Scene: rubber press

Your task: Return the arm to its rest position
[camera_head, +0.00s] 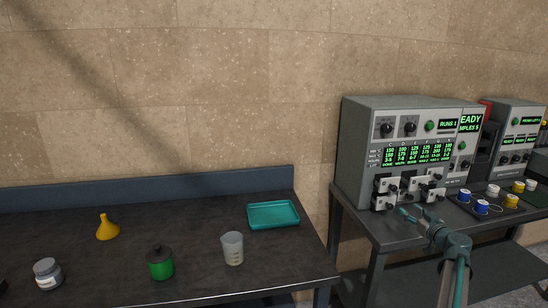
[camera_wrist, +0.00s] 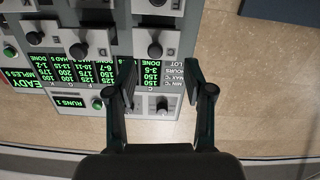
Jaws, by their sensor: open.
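My gripper (camera_head: 413,217) is at the right in the head view, in front of the lower part of a grey control unit (camera_head: 362,150). In the wrist view my gripper (camera_wrist: 160,82) has its two dark fingers spread apart, with nothing held between them. The unit's face (camera_wrist: 167,129) with green text and knobs shows upside down behind the fingers. My arm comes up from the bottom right of the head view.
A dark bench (camera_head: 90,270) at the left bears a yellow funnel (camera_head: 107,228), white jar (camera_head: 47,274), green pot (camera_head: 160,266), clear beaker (camera_head: 232,250) and teal tray (camera_head: 273,226). Blue, white and yellow containers (camera_head: 482,206) stand right of my gripper. A second unit (camera_head: 519,135) stands far right.

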